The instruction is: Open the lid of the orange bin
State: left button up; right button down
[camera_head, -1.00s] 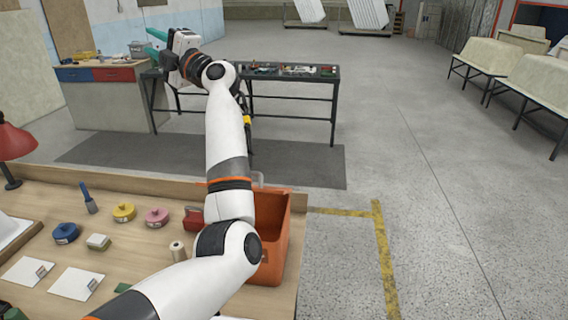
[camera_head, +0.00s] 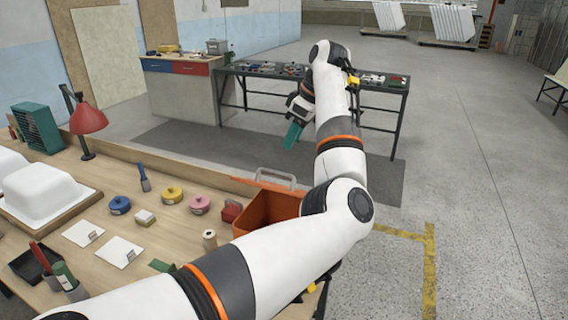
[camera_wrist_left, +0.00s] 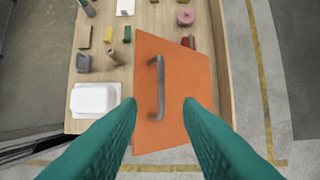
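The orange bin (camera_head: 268,207) stands at the right end of the wooden workbench, partly hidden behind my left arm in the head view. A grey handle (camera_head: 277,176) shows above its far side. In the left wrist view the orange lid (camera_wrist_left: 185,95) is seen from above, with its grey bar handle (camera_wrist_left: 157,88). I cannot tell if the lid lies fully flat. My left gripper (camera_head: 293,135) points down in the air above the bin. Its teal fingers are apart and empty in the left wrist view (camera_wrist_left: 159,103), with the handle between them in the picture, not touched. My right gripper is not in view.
The workbench (camera_head: 190,235) carries a red lamp (camera_head: 87,118), a red padlock-like block (camera_head: 231,210), a thread spool (camera_head: 209,240), yellow and pink round tins and white cards. A black-legged table (camera_head: 385,88) stands behind.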

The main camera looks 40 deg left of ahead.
pick_arm(q)
jog(key=p+x, duration=0.3)
jog(key=x, duration=0.6)
jog(key=shift+a+f, duration=0.2)
jog(key=shift+f, duration=0.15)
grip_shut()
